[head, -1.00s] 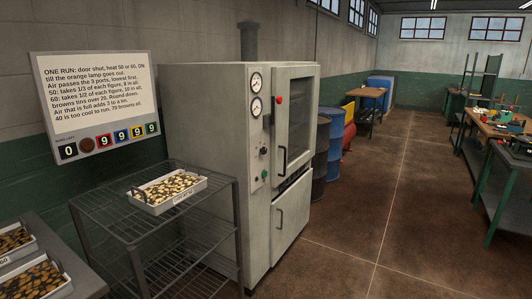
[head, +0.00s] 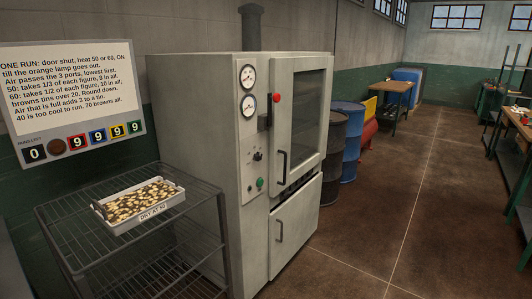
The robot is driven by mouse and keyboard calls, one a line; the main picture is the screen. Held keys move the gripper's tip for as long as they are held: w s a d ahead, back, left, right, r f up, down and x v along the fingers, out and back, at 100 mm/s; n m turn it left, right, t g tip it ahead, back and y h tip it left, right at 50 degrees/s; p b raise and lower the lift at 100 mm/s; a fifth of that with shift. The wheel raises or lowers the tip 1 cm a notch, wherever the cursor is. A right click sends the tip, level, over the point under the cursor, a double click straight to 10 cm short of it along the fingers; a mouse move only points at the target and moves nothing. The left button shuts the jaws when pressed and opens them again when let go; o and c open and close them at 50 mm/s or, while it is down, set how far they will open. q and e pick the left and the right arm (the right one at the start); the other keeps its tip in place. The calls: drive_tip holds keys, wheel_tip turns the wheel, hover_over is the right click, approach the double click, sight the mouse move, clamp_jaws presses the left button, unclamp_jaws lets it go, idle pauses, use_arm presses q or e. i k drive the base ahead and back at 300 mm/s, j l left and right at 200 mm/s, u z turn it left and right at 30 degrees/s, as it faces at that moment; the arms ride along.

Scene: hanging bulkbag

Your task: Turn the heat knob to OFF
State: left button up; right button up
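The heat knob (head: 257,156) is a small dark knob on the control strip of the grey oven cabinet (head: 190,110), below two round gauges. Its pointer setting is too small to read. A green button (head: 260,183) sits below it, with a small dark fitting beside the button. A red light or button (head: 269,98) is above, near the door edge. The oven's upper windowed door (head: 298,125) and lower door (head: 296,225) both look shut. Neither of my grippers is in view.
A wire rack (head: 60,215) stands left of the oven and bears a tray of brown pieces (head: 140,202). A wall sign (head: 70,95) hangs above it. Drums (head: 333,150) stand beyond the oven. Open floor (head: 375,230) lies to the right, with workbenches at the far right.

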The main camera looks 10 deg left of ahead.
sight(258, 156)
drive_tip(key=i+l+u, duration=0.2)
drive_tip(key=i+l, duration=0.65)
